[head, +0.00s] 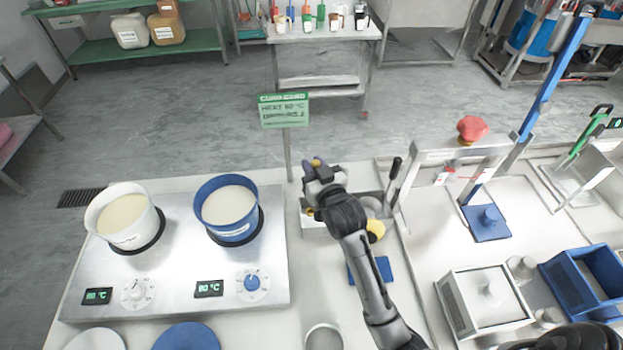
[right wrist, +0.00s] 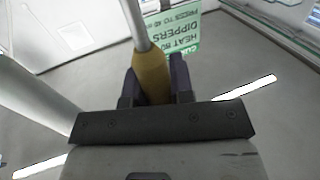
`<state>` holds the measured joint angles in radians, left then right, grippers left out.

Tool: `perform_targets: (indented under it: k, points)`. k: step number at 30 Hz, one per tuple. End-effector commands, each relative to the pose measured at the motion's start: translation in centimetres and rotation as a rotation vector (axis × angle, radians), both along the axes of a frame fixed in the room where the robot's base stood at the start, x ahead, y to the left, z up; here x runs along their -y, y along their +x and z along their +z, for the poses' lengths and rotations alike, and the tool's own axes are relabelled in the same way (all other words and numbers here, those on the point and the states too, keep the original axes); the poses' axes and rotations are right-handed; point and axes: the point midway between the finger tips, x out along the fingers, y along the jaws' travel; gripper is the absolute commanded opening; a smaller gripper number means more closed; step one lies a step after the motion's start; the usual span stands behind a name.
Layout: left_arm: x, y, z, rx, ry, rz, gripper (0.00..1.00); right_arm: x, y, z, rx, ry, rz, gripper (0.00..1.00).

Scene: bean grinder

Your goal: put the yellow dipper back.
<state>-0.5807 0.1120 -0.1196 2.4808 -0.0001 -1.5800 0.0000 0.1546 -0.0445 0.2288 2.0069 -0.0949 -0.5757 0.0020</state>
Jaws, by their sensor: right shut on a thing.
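My right gripper (head: 316,168) is raised above the far side of the bench, near a steel tray (head: 312,226). In the right wrist view its two dark fingers (right wrist: 154,84) are shut on the yellow grip of the yellow dipper (right wrist: 151,68), whose metal shaft runs up out of the picture. In the head view my gripper hides most of the dipper. A rounded yellow part (head: 376,229) shows beside my forearm at the tray; I cannot tell what it belongs to. My left gripper is not in view.
A white pot (head: 124,236) and a blue pot (head: 229,230) stand on the hotplate (head: 185,285) at left. A green sign (head: 284,110) stands behind the bench. A black handle (head: 394,168) rises right of my gripper. A blue pad (head: 380,270) lies beside my forearm.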

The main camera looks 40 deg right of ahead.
Motion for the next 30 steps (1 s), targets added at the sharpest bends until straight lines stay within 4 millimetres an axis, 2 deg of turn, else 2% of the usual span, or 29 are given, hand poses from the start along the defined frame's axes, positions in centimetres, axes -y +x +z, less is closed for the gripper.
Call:
perform_targets:
  k: [7,15,28,29,30]
  points:
    - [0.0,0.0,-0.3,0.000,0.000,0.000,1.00,-0.3,0.4,-0.8,0.000,0.000,0.000,0.00]
    - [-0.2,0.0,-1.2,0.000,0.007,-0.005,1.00,-0.2,0.3,-4.1,0.000,0.000,0.000,0.00]
    - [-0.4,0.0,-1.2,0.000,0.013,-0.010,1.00,-0.2,0.3,-4.5,0.001,0.000,0.000,0.00]
    - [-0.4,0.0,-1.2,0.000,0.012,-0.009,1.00,-0.2,0.3,-4.6,0.001,0.000,0.000,0.23]
    - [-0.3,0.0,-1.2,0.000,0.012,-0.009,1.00,-0.2,0.3,-4.5,0.001,0.000,0.000,0.27]
